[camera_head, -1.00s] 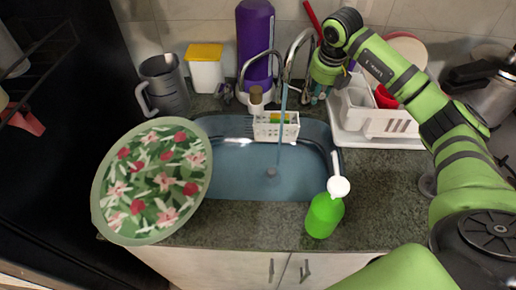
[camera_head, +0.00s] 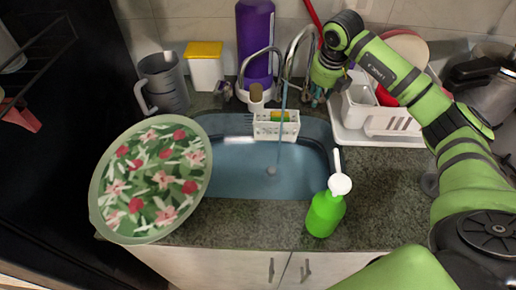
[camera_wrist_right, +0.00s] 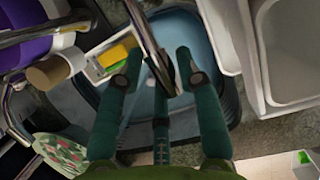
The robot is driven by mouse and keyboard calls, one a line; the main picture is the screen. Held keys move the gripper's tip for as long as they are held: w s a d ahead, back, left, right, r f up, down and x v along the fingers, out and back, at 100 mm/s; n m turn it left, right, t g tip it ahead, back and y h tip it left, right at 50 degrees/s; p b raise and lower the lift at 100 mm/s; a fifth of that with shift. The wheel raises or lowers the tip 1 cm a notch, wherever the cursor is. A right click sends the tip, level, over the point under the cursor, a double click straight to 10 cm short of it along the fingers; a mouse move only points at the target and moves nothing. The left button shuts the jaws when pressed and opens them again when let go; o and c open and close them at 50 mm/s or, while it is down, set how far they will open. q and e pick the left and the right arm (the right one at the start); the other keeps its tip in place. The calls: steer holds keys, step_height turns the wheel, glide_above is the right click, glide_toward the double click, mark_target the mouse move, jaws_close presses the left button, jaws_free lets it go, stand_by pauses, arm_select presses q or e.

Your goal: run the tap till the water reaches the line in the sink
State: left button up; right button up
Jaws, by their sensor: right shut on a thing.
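The metal tap (camera_head: 292,58) arches over the back of the sink (camera_head: 214,122), and a thin blue stream of water (camera_head: 281,146) falls from it. Blue water (camera_head: 245,174) covers the bottom of the basin; the drain shows through it. I cannot make out a line on the sink walls. My right gripper (camera_head: 320,98) is at the tap's right side. In the right wrist view its teal fingers (camera_wrist_right: 156,80) stand on both sides of a metal part of the tap (camera_wrist_right: 150,45), and it is shut on it. The exact grip is partly hidden. My left gripper is not in view.
A white caddy (camera_head: 266,127) with a sponge hangs at the sink's back edge. A flowered plate (camera_head: 155,180) overlaps the sink's left side. A green soap bottle (camera_head: 325,213) stands at the front right. A white dish rack (camera_head: 400,122) is close right of my gripper.

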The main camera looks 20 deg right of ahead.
steer(key=shift+s+d+f, duration=0.2)
steer(key=shift+s+f, duration=0.15)
steer(key=shift+f, duration=0.1)
steer(key=shift+s+f+b, duration=0.15)
steer(key=shift+f+b, duration=0.3)
steer(key=shift+f, duration=0.05)
steer(key=shift+a, duration=0.1)
steer(key=o, duration=0.8)
steer(key=shift+s, duration=0.1)
steer(key=shift+r, duration=0.1)
steer(key=shift+r, duration=0.15)
